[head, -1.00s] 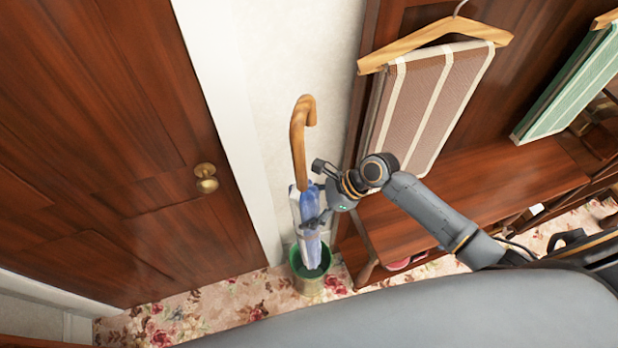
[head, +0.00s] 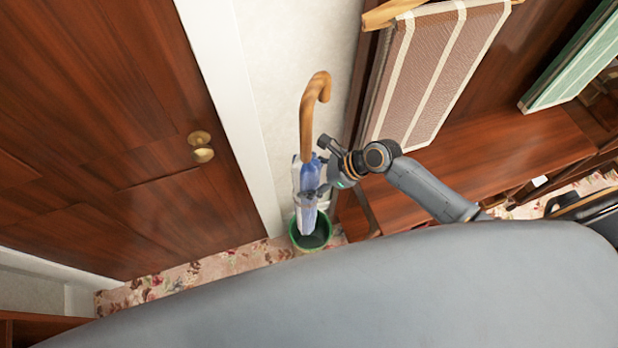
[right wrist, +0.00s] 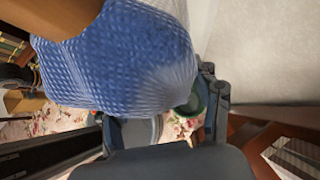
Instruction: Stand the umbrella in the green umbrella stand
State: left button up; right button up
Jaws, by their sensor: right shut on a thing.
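The umbrella (head: 308,178) is blue and white with a curved wooden handle. It is upright with the handle on top. My right gripper (head: 312,190) is shut on its folded canopy. The green umbrella stand (head: 298,236) is on the floor by the wall, below the umbrella. The umbrella's lower end shows against the stand's opening; I cannot tell whether it is inside or above the rim. In the right wrist view the blue canopy (right wrist: 120,60) fills the middle, and part of the green stand (right wrist: 196,98) shows behind it. My left gripper is not in view.
A wooden door with a brass knob (head: 202,147) is on the left. Floral carpet (head: 190,275) covers the floor.

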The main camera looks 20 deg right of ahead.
notch_tip(320, 180, down, 26)
jog(key=b, duration=1.6)
dwell(1.0)
jog(key=o, duration=1.6)
jog(key=shift+f, duration=0.1)
jog(key=shift+o, duration=0.2)
jog(key=shift+s, duration=0.1)
jog(key=v, duration=1.2)
